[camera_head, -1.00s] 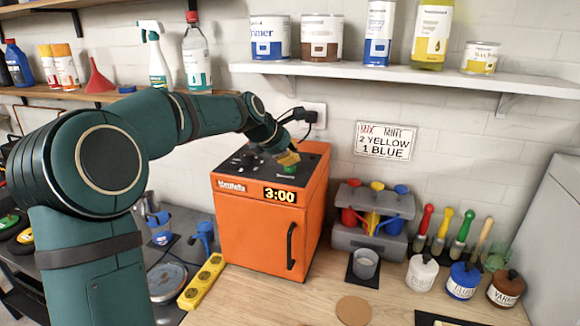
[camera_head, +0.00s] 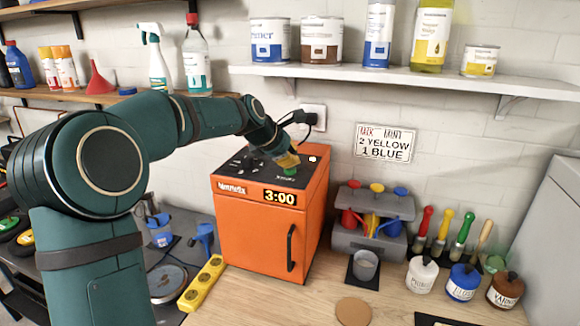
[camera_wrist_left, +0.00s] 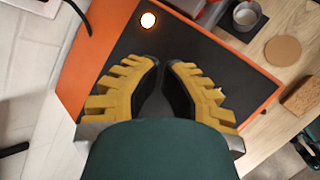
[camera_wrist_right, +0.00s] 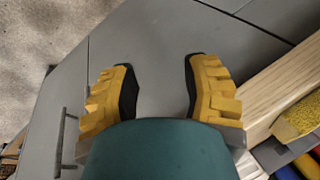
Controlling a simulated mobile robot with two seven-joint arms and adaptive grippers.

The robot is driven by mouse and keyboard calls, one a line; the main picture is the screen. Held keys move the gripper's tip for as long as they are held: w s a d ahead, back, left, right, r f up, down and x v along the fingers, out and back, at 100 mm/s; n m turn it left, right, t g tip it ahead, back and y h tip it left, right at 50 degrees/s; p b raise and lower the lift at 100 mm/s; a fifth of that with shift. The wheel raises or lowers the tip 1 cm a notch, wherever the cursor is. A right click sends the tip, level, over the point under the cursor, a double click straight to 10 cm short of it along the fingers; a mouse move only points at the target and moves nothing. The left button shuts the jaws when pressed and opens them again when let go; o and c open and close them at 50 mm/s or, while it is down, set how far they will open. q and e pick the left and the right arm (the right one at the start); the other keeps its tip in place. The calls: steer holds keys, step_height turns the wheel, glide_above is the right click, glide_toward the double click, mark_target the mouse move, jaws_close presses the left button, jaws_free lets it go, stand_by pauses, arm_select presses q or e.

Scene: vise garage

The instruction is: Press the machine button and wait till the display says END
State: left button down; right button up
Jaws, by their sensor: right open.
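The orange machine (camera_head: 262,237) stands on the bench with a dark top panel. Its display (camera_head: 280,197) reads 3:00. A green button (camera_head: 290,171) is on the top panel. A small white light (camera_head: 312,158) glows on the panel and also shows in the left wrist view (camera_wrist_left: 148,20). My left gripper (camera_head: 289,164) is right at the green button from above; I cannot tell if it touches. In the left wrist view its fingers (camera_wrist_left: 161,62) are close together with nothing between them, and the button is hidden. My right gripper (camera_wrist_right: 158,62) is open and empty, seen only in its wrist view.
A grey rack (camera_head: 372,238) with coloured scoops and a grey cup (camera_head: 365,265) stand right of the machine. A plug and cable (camera_head: 308,117) are on the wall behind. The shelf (camera_head: 400,82) hangs above.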

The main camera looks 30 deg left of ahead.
arm_select(q)
steer(key=shift+r+p, duration=0.5)
steer(key=shift+r, duration=0.15)
step_height(320, 180, up, 5)
steer(key=p, duration=0.5)
steer(key=shift+f, duration=0.1)
stand_by(0.7)
